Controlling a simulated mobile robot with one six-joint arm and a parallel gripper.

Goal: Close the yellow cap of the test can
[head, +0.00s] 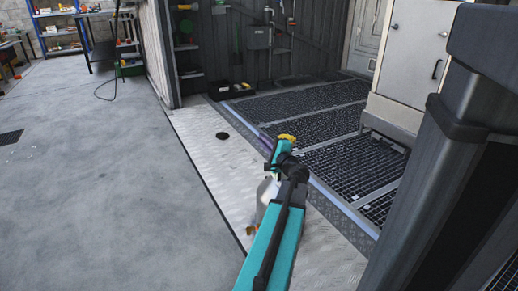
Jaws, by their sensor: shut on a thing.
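My teal and black arm (282,225) reaches from the bottom of the head view toward the middle, over a pale floor strip. A small yellow thing (287,137) shows just beyond the far end of the visible arm. It may be the yellow cap, but I cannot tell whether it is open or seated. A pale rounded thing (264,190) shows partly behind the arm's left side. It may be the test can; most of it is hidden. I cannot make out my gripper's fingers, which my arm seems to hide.
Dark floor grating (330,125) lies right of the pale strip, with a pale cabinet (410,60) behind. A black bin (220,92) stands by the back wall. A dark round disc (222,136) lies on the strip. The grey floor (100,190) at left is mostly clear.

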